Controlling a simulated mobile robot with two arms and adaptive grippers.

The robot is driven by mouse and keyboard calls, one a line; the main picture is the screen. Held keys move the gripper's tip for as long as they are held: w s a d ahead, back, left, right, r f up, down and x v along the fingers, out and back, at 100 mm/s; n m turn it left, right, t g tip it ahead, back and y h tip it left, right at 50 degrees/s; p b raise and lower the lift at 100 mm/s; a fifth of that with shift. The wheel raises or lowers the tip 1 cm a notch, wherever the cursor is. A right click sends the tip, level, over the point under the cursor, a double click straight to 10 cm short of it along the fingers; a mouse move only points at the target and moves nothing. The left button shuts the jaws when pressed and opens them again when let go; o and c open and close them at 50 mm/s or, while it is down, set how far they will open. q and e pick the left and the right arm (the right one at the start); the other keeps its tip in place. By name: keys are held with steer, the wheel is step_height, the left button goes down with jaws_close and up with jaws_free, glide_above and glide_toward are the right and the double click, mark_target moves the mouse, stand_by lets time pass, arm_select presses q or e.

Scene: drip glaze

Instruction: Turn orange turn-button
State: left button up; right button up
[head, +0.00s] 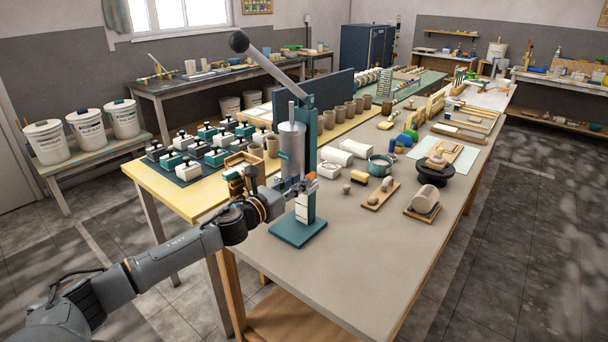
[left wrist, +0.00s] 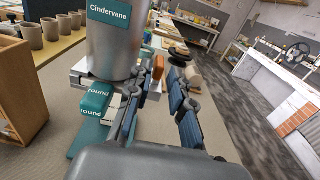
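The orange turn-button (left wrist: 158,67) shows upright in the left wrist view, just beyond and between my fingertips. It also shows as a small orange spot low on the extruder in the head view (head: 312,176). The extruder has a grey cylinder (head: 291,152) on a teal post, a teal base (head: 299,234) and a long lever. In the left wrist view the cylinder (left wrist: 112,45) has a "Cindervane" label. My left gripper (left wrist: 160,82) is open, its fingers apart on either side of the button; contact cannot be told. My right gripper is not in view.
Teal blocks (left wrist: 97,99) marked "round" sit close left of my left fingers. A wooden box (head: 243,160) stands beside the extruder. White rolls (head: 333,155), a teal pot (head: 381,164) and wooden boards lie to the right. The front of the grey table (head: 350,265) is clear.

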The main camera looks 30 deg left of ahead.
arm_select(q)
steer(key=shift+w+d+p, duration=0.1)
steer(key=shift+w+p, duration=0.25)
steer(key=shift+w, duration=1.1)
jaws_close()
